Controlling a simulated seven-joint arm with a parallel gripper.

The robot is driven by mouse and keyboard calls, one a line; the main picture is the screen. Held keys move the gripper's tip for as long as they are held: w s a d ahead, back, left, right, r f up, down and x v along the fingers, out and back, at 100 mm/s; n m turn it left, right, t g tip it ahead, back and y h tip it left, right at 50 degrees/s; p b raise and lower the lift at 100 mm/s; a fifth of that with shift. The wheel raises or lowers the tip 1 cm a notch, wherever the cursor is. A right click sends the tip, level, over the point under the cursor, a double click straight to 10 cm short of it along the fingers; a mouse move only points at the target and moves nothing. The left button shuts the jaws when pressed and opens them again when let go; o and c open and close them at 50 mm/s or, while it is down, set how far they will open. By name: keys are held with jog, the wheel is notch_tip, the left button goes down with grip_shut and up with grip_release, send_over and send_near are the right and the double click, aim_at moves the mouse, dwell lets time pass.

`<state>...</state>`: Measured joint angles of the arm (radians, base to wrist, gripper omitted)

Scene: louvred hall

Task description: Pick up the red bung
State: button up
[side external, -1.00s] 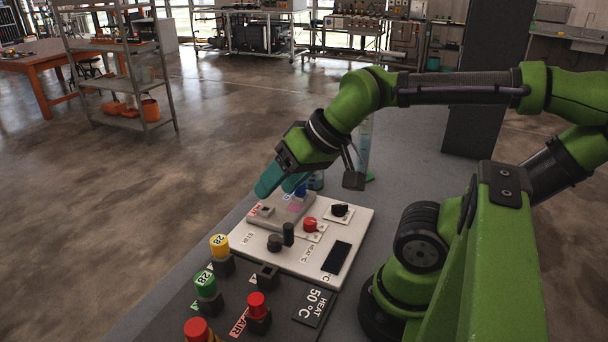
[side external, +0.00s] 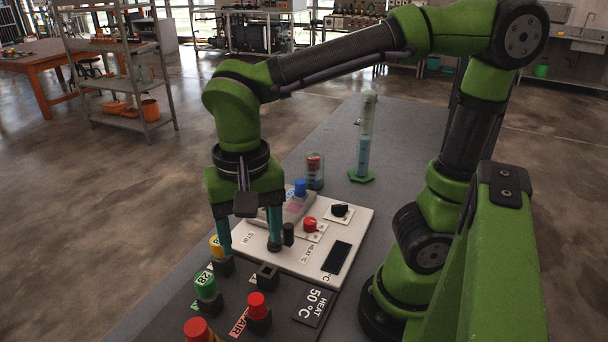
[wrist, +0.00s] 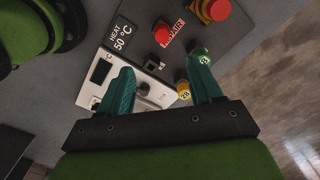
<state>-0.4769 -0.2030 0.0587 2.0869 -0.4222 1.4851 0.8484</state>
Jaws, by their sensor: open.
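A red bung (side external: 257,303) stands upright in a black holder beside the AIR label at the front of the dark panel. It also shows in the wrist view (wrist: 162,35), beyond the fingertips. My gripper (side external: 250,247) points down with teal fingers spread and nothing between them. It is above the near part of the white panel, behind the red bung and apart from it. In the wrist view my gripper (wrist: 160,68) has its fingers either side of the view's middle, the right one close to the green bung.
A yellow bung (side external: 217,246) and a green bung (side external: 205,284) stand left of the red bung. An empty black socket (side external: 267,276) lies behind it. A red mushroom button (wrist: 215,9) is nearby. A tall cylinder (side external: 364,140) and a jar (side external: 315,170) stand behind.

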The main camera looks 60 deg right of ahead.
send_over(256, 298)
jog(key=f, duration=0.7)
jog(key=s+f, duration=0.1)
jog(key=f, duration=0.3)
jog(key=shift+f, duration=0.1)
jog(key=shift+w+f, duration=0.25)
jog(key=shift+f, duration=1.2)
jog(key=shift+w+f, duration=0.2)
jog(key=shift+f, duration=1.2)
jog(key=c, duration=1.1)
